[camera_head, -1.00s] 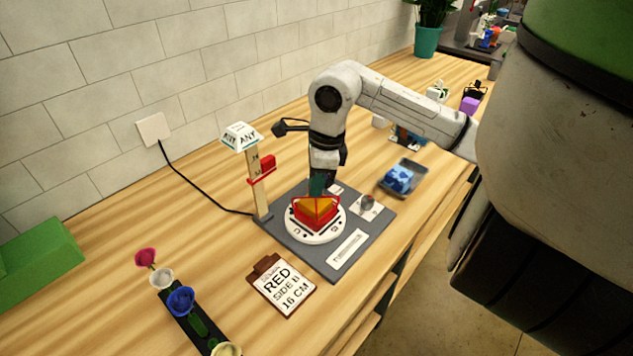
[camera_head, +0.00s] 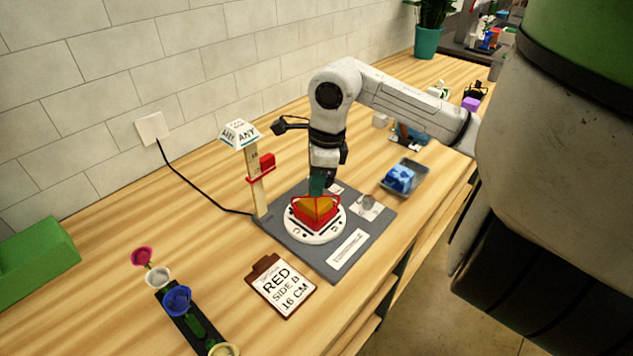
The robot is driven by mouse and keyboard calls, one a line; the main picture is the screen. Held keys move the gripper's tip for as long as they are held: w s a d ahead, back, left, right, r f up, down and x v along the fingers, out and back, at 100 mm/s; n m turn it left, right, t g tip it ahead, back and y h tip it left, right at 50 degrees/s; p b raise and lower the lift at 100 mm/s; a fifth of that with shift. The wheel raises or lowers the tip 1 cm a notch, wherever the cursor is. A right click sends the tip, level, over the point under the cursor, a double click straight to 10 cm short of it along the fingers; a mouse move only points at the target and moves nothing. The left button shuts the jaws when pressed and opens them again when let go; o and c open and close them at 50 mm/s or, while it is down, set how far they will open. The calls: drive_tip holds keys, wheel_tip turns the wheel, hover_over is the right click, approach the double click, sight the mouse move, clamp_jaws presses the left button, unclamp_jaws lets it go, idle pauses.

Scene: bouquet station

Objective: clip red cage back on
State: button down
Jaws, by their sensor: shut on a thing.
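The red cage (camera_head: 316,217) sits around an orange block (camera_head: 318,206) on the round white turntable (camera_head: 318,236), which stands on a dark grey base plate (camera_head: 328,269). My gripper (camera_head: 317,190) points straight down at the back edge of the cage and is shut on it; the fingertips are partly hidden behind the cage and block. I cannot tell whether the cage is seated on the turntable. A clipboard card (camera_head: 281,286) in front reads RED, SIDE B, 16 CM.
A post (camera_head: 257,194) with a red slider and an ANY sign stands left of the turntable. A tray (camera_head: 414,181) with a blue block lies to the right. A dark rack (camera_head: 190,318) with several coloured cups is at front left. A green block (camera_head: 35,254) lies far left.

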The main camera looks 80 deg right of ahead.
drive_tip(key=c, duration=1.1)
unclamp_jaws()
drive_tip(key=shift+c, duration=0.2)
drive_tip(key=shift+o, duration=0.2)
drive_tip(key=o, duration=0.4)
drive_tip(key=shift+o, duration=0.2)
drive_tip(key=shift+r, duration=0.1)
drive_tip(key=shift+r+p, duration=0.45)
drive_tip(key=shift+r, duration=1.7)
